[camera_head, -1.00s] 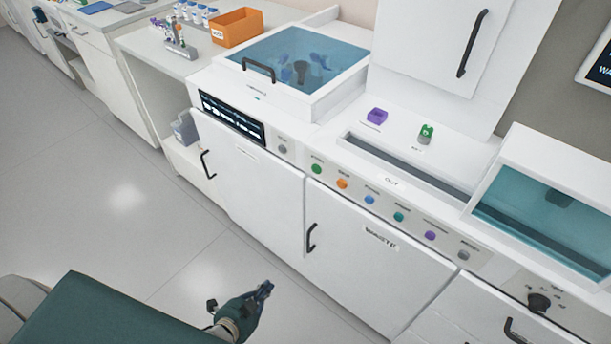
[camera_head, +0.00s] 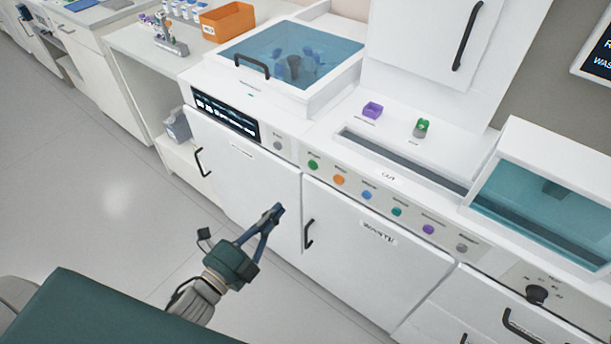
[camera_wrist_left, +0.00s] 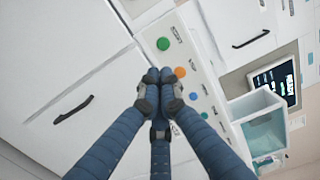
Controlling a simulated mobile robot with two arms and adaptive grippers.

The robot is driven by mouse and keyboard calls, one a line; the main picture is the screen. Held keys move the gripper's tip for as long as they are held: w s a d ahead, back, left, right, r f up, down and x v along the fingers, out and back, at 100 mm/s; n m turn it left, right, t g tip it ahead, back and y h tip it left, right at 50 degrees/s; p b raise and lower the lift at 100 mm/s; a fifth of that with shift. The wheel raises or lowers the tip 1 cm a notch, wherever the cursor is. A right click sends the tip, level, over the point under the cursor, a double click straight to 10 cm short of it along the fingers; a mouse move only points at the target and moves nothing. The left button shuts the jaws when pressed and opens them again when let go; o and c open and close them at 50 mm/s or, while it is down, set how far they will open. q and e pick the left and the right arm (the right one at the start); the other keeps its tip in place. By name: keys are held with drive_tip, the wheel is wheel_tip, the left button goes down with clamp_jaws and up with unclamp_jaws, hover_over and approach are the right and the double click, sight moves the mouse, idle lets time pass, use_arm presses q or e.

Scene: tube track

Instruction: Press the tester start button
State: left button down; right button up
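A row of round coloured buttons runs along the white front panel, with labels too small to read surely. A green button (camera_head: 313,165) is at its left part, then an orange button (camera_head: 339,180), a blue button (camera_head: 366,195), a teal button (camera_head: 397,211) and a purple button (camera_head: 428,229). My left gripper (camera_head: 277,210) is in front of the cabinet doors, apart from the buttons and below the green one. In the left wrist view its fingertips (camera_wrist_left: 159,76) are together and empty, and the green button (camera_wrist_left: 163,44) shows just beyond them. My right gripper is not in view.
A grey button (camera_head: 277,145) is left of the green one, beside a dark display (camera_head: 226,117). Black door handles (camera_head: 308,233) stick out below the panel. A blue-lidded unit (camera_head: 290,55) and a teal-windowed box (camera_head: 545,210) stand on the counter.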

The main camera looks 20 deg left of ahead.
sight(312, 169)
use_arm(q)
drive_tip(key=b+x, duration=0.2)
drive_tip(key=x, duration=1.1)
drive_tip(key=shift+w+d, duration=0.1)
drive_tip(key=shift+w, duration=0.15)
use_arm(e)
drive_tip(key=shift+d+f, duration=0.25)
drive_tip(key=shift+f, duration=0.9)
use_arm(q)
drive_tip(key=shift+w, duration=0.1)
